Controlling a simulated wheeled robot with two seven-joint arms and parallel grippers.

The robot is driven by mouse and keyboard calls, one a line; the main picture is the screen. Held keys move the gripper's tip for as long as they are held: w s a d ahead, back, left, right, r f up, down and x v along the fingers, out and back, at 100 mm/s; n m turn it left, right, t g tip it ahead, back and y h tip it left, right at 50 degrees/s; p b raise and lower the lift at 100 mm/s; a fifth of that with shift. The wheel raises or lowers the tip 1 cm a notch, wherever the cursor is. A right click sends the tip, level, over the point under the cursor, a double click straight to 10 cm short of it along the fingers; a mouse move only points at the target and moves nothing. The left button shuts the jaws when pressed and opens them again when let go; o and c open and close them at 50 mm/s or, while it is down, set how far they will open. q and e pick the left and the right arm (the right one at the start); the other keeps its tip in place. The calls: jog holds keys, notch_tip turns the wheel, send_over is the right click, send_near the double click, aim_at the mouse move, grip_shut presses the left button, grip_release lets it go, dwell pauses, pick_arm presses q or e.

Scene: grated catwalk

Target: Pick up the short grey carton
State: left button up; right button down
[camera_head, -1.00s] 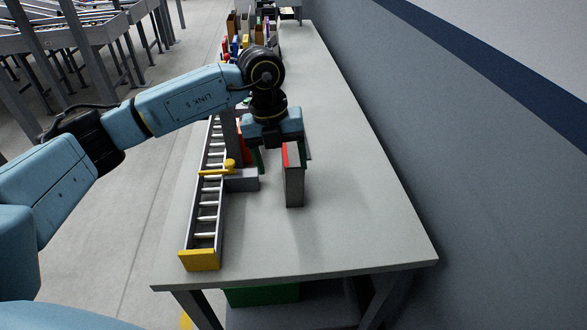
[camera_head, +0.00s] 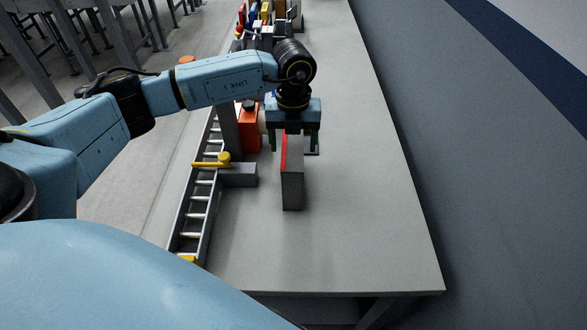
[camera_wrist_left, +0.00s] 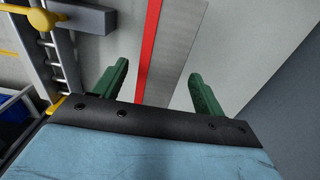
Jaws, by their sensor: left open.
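The grey carton (camera_head: 294,188) stands upright on the grey table, with a red left side. My left gripper (camera_head: 294,149) is open over the far part of the carton, one green finger on each side of it in the picture. In the left wrist view the carton (camera_wrist_left: 172,50) shows as a grey face with a red strip, running between the open fingers of the left gripper (camera_wrist_left: 159,70). I see no clear contact. The gripper hides the carton's far end. My right gripper is not in view.
A roller rack (camera_head: 198,205) runs along the table's left edge, with a grey block (camera_head: 240,175) and a yellow handle (camera_head: 212,162) beside the carton. An orange container (camera_head: 249,130) stands behind. Several items fill the far end. The table (camera_head: 365,220) is clear to the right.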

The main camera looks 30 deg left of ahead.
pick_arm(q)
jog(key=shift+f, duration=0.6)
notch_tip(320, 180, down, 4)
jog(key=shift+w+a+r+p, duration=0.1)
jog(key=shift+r+p, duration=0.05)
jog(key=shift+p, duration=0.2)
jog(key=shift+f, duration=0.25)
jog(key=shift+c, duration=0.3)
jog(key=c, duration=1.3)
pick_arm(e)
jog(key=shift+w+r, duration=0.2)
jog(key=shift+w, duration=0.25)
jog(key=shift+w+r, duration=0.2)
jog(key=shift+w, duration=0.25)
pick_arm(q)
jog(key=shift+o, duration=0.2)
